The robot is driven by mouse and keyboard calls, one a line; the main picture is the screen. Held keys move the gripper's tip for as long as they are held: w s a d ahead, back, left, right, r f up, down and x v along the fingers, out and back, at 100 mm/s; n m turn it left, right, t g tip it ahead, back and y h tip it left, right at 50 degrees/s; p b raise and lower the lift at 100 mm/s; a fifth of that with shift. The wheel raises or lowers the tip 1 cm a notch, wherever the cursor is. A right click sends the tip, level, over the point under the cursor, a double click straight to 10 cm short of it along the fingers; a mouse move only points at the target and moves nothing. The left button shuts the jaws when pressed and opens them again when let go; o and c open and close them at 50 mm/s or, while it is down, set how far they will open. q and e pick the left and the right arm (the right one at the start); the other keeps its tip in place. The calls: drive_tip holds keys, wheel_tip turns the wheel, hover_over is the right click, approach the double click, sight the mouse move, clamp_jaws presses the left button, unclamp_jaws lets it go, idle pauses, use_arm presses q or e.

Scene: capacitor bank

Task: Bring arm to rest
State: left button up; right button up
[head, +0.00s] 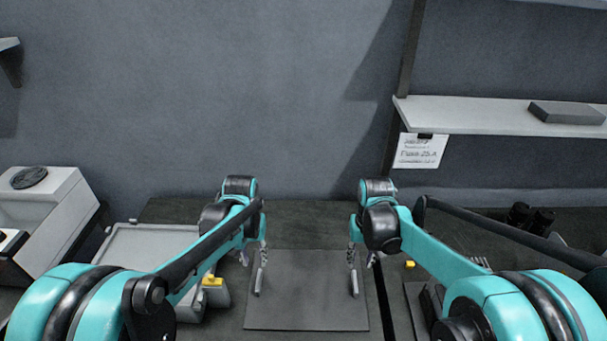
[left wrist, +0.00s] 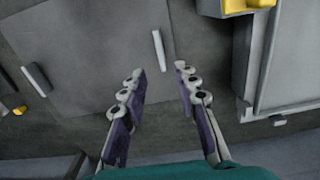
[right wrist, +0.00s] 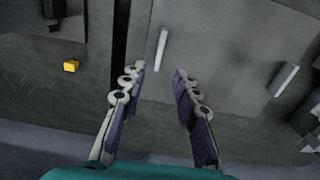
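My left gripper (head: 253,256) hangs down over the left edge of a dark square plate (head: 306,290) on the worktop. In the left wrist view its two fingers (left wrist: 160,72) are apart with nothing between them. My right gripper (head: 362,258) hangs down over the plate's right edge. In the right wrist view its fingers (right wrist: 160,72) are also apart and empty. The plate carries a pale bar at its left side (head: 258,281) and another at its right side (head: 354,283). Each gripper is near one bar; contact is not seen.
A grey tray-like box (head: 150,240) and a yellow-topped part (head: 212,282) stand left of the plate. A white machine (head: 45,215) is further left. A small yellow piece (head: 410,264) lies right of the plate. A shelf (head: 470,112) with a note (head: 421,151) hangs at upper right.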

use_arm(q)
drive_tip(key=shift+r, duration=0.1)
